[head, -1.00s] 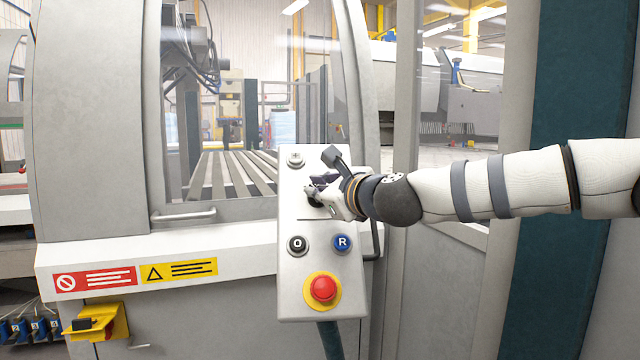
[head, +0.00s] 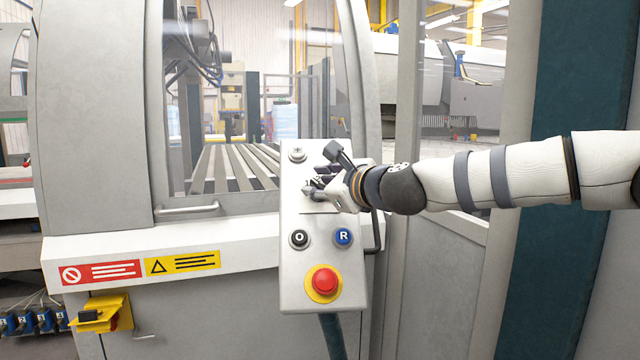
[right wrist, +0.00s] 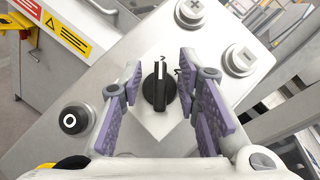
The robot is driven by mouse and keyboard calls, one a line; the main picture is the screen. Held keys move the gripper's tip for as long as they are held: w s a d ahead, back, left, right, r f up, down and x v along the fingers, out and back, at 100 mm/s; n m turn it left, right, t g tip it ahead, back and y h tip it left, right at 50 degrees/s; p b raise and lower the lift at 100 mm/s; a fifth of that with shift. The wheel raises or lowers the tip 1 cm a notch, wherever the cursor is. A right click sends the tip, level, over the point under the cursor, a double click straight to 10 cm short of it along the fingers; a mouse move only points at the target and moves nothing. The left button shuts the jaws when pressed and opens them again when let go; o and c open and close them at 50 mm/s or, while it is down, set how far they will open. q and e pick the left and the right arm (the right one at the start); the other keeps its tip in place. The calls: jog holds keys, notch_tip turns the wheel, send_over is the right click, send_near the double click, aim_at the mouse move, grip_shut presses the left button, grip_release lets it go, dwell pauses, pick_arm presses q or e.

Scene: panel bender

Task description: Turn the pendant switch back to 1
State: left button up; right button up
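The grey pendant (head: 290,270) stands in front of the machine in the head view. Its black rotary switch (right wrist: 159,87) sits on a pale square plate in the right wrist view, its handle pointing up in that picture. Small marks lie above and right of it, too small to read surely. My right gripper (right wrist: 161,84) is open, its purple-padded fingers on either side of the switch, with gaps showing between pads and knob. In the head view my right gripper (head: 309,189) covers the switch. My left gripper is not in view.
The plus button (right wrist: 193,11) and minus button (right wrist: 239,58) are close to the fingers. The O button (head: 299,239), blue R button (head: 343,237) and red emergency stop (head: 324,281) lie below the gripper. A machine window is behind.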

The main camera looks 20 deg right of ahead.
jog(key=v, duration=1.2)
jog(key=shift+r, duration=0.1)
